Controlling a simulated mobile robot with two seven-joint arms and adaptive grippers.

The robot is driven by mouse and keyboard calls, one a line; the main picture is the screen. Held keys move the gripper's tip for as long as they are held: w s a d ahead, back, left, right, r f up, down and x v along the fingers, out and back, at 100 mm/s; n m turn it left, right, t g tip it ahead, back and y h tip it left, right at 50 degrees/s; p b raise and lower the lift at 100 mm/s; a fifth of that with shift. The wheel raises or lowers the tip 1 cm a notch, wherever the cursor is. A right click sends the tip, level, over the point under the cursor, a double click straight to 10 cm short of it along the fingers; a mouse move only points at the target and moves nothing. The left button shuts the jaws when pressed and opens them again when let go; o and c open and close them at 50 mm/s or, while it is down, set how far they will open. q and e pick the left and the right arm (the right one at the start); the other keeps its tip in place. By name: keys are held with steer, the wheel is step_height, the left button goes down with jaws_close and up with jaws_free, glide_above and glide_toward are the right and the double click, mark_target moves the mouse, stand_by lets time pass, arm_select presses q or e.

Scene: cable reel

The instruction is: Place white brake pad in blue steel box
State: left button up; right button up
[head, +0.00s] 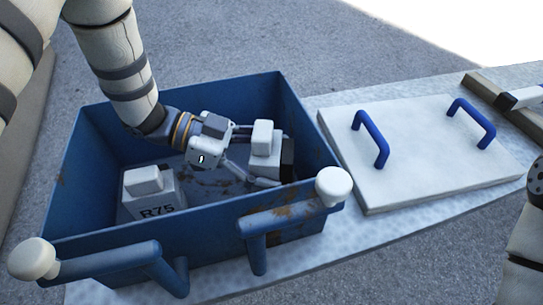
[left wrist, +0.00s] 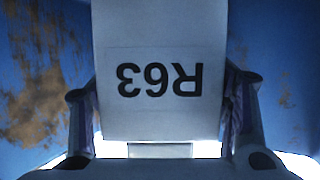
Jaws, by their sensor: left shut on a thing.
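The blue steel box (head: 90,187) stands open at the left in the head view, with rust patches on its walls. My left gripper (head: 250,158) reaches down into it and is shut on a white brake pad (head: 264,142) near the box's right side. In the left wrist view the pad (left wrist: 160,50) sits between both fingers and shows the upside-down label R63. I cannot tell whether the held pad touches the box floor. A second white brake pad (head: 148,187), labelled R75, stands in the left part of the box.
A white lid-like panel (head: 400,175) with two blue handles lies on the pale speckled surface (head: 370,245) right of the box. White knobs (head: 334,186) and blue bars (head: 290,220) line the box's near side. A brown beam (head: 500,100) lies at the far right.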

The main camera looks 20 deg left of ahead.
arm_select(q)
steer(key=shift+r, duration=0.25)
steer(key=shift+f, duration=0.3)
steer(key=shift+f, duration=0.3)
steer(key=o, duration=2)
steer(key=shift+c, duration=0.2)
steer(key=shift+r, duration=0.7)
steer(key=v, duration=1.2)
steer(key=shift+p, duration=0.3)
steer(key=shift+f, duration=0.1)
